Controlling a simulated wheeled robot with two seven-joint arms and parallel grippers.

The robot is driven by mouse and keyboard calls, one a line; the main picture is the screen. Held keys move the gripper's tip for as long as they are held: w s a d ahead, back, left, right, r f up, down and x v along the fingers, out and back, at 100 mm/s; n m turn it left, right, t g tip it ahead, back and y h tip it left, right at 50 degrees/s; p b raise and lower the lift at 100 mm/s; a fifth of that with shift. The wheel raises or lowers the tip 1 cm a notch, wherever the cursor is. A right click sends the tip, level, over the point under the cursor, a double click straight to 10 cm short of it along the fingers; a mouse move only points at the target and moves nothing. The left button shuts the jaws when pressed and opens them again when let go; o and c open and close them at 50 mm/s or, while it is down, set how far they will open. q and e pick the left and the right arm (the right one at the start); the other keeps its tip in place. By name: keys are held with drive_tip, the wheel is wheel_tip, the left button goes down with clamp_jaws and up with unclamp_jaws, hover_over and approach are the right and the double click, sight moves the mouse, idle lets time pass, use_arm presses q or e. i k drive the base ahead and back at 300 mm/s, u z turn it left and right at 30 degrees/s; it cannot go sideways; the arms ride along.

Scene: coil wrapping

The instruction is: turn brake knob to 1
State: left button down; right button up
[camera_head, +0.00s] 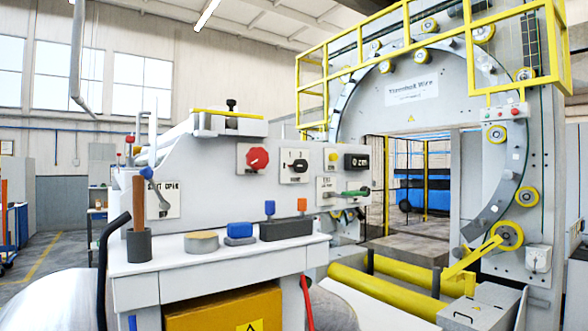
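A control panel (215,175) stands upright in front of me, above a white bench. A black rotary knob (299,166) sits on a white square plate with small marks around it and a label below, too small to read surely. A red round knob (257,158) is on a grey plate to its left. I cannot tell for certain which of the two is the brake knob, or which mark the black knob points to. No gripper is in view, and nothing touches either knob.
A yellow button (333,157), a dark display (357,162) and a green-handled lever (350,193) are right of the knobs. The bench (160,282) holds a dark cup with a brown stick, a round tin and small blocks. A large ring machine (505,165) stands behind right.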

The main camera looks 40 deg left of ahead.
sight(300, 165)
drive_tip(key=z, duration=0.55)
drive_tip(key=k, duration=0.6)
drive_tip(key=u, duration=0.1)
drive_tip(key=i, duration=0.65)
drive_tip(key=u, duration=1.5)
drive_tip(key=i, duration=0.6)
drive_tip(key=u, duration=0.7)
